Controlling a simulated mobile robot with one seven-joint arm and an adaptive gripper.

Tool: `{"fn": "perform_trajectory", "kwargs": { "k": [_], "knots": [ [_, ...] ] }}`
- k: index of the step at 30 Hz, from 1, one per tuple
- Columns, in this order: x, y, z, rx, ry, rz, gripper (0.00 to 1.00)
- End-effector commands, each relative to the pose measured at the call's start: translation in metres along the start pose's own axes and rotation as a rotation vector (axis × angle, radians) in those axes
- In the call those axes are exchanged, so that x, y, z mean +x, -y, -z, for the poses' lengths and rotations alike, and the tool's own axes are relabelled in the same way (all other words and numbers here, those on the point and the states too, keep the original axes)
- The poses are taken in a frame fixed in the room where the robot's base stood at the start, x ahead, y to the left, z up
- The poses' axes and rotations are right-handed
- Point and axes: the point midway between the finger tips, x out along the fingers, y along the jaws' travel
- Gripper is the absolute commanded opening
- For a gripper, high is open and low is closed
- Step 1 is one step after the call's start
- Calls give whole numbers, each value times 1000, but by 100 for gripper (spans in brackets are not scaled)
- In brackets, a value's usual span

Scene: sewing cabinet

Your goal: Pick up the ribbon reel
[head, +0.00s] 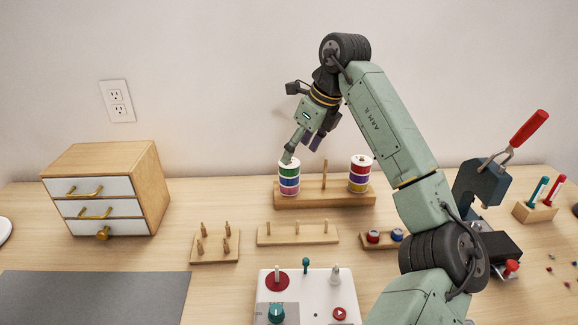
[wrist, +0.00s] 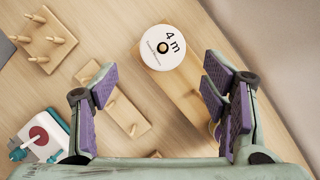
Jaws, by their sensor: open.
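A stack of ribbon reels (head: 289,180) with green, blue, purple and red bands sits on the left of a wooden stand (head: 325,199). A second stack (head: 358,176) with red, purple and yellow bands sits on its right, and a bare peg stands between. In the wrist view one white reel top (wrist: 152,58), marked "4 m", lies ahead of the fingers, around a peg. My gripper (head: 304,148) is open, over the left stack. In the head view one finger overlaps that stack's top; contact cannot be told. In the wrist view the space between my fingers (wrist: 158,84) is empty.
Two low peg boards (head: 215,247) (head: 297,234) and a white control box (head: 302,300) stand in front. A small drawer cabinet (head: 105,190) is at left. A red-handled press (head: 484,185) stands at right. The table between the cabinet and stand is clear.

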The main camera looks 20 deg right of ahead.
Motion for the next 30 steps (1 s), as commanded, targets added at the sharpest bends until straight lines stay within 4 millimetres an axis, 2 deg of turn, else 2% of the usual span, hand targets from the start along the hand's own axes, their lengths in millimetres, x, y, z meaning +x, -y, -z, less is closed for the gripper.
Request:
{"fn": "perform_trajectory", "kwargs": {
  "k": [7,10,14,20,30],
  "knots": [
    [31,2,-11,-1,0,-4,68],
    [44,2,-9,-1,-1,-3,68],
    [52,2,-9,-1,0,-1,68],
    [52,2,-9,-1,0,-1,67],
    [52,2,-8,0,0,-1,44]
  ]
}}
